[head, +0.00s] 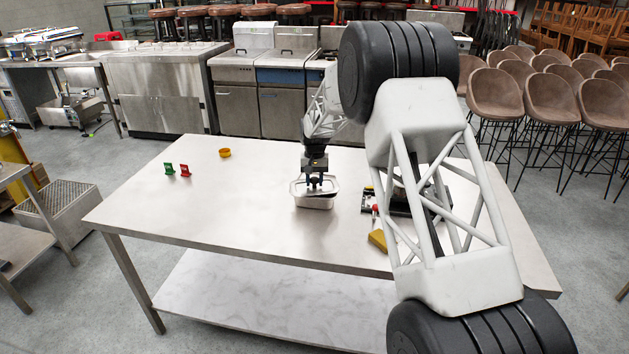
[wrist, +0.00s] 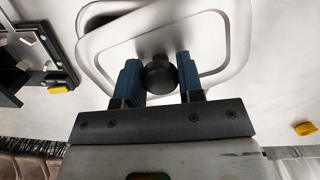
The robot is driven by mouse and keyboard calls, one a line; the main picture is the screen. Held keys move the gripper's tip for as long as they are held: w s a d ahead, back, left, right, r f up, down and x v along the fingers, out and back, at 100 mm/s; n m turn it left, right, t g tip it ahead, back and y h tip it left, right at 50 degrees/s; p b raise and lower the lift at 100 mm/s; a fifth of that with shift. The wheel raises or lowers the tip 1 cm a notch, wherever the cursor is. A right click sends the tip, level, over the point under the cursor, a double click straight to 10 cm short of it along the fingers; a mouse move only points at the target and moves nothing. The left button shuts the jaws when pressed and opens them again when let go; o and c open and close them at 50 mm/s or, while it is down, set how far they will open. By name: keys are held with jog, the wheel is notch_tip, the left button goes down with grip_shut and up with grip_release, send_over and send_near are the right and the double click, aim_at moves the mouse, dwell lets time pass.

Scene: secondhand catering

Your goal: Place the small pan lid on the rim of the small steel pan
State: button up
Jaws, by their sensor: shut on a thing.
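The small steel pan (head: 314,202) is a shallow, rounded rectangular pan on the steel table. My gripper (head: 315,186) is directly above it. In the wrist view, the blue fingers of my gripper (wrist: 160,80) are shut on the round black knob of the small pan lid (wrist: 213,48). The lid is pale metal with rounded corners. It is over the pan, set off and turned a little from it, so part of the pan's rim (wrist: 85,22) and a dark strip of its inside show at upper left. I cannot tell whether lid and rim touch.
A green item (head: 169,168), a red item (head: 185,170) and a yellow round item (head: 225,153) stand on the left of the table (head: 240,220). Dark equipment and a yellow item (head: 378,240) lie right of the pan, partly behind my arm. The table's front left is clear.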

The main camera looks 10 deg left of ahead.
jog(key=shift+f, duration=0.35)
jog(key=o, duration=1.1)
jog(key=shift+o, duration=0.2)
jog(key=shift+w+a+r, duration=0.1)
jog(key=shift+w+r, duration=0.05)
jog(key=shift+r, duration=1.15)
jog(key=shift+w+d+r, duration=0.1)
jog(key=shift+w+r, duration=0.05)
jog(key=shift+r, duration=1.1)
jog(key=shift+w+a+r, duration=0.1)
jog(key=shift+w+r, duration=0.05)
jog(key=shift+r, duration=1.15)
